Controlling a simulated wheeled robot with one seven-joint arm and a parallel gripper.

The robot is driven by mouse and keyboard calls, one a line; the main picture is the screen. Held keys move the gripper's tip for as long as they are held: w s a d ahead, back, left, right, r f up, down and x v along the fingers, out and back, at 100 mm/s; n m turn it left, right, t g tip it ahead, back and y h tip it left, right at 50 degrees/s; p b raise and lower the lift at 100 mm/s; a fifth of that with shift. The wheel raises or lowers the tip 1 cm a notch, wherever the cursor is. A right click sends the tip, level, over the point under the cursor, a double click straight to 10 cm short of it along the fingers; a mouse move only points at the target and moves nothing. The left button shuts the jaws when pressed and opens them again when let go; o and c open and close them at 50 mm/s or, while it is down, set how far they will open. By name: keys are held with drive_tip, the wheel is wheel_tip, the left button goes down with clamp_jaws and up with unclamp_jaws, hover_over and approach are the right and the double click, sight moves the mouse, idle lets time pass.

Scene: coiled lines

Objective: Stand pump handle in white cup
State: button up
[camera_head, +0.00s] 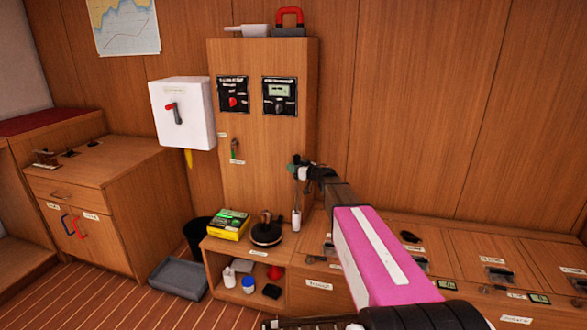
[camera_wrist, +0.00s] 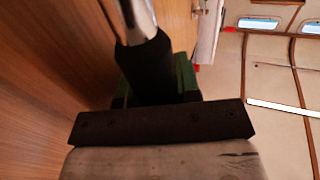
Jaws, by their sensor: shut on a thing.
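My gripper (camera_head: 300,171) is in front of the right side of the tall wooden cabinet, above the low counter. It is shut on the pump handle, whose black grip (camera_wrist: 146,68) and shiny metal rod (camera_wrist: 138,14) show in the wrist view, with green at the jaws behind it. In the head view a thin upright piece hangs below the jaws. Directly under it is a small, narrow white cylinder (camera_head: 296,220), apparently the white cup. I cannot tell whether the handle's lower end is inside it or only in front of it.
On the low counter to the left are a dark round pot-like object (camera_head: 266,232) and a yellow-green box (camera_head: 229,224). A white switch box (camera_head: 182,113) hangs on the wall. The right counter (camera_head: 455,255) has labelled hatches with latches. Small items fill the shelf below.

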drive_tip(key=shift+f, duration=0.4)
drive_tip(key=shift+r, duration=0.4)
idle(0.6)
drive_tip(key=shift+f, duration=0.4)
idle(1.0)
drive_tip(key=o, duration=1.1)
drive_tip(key=shift+w, duration=0.1)
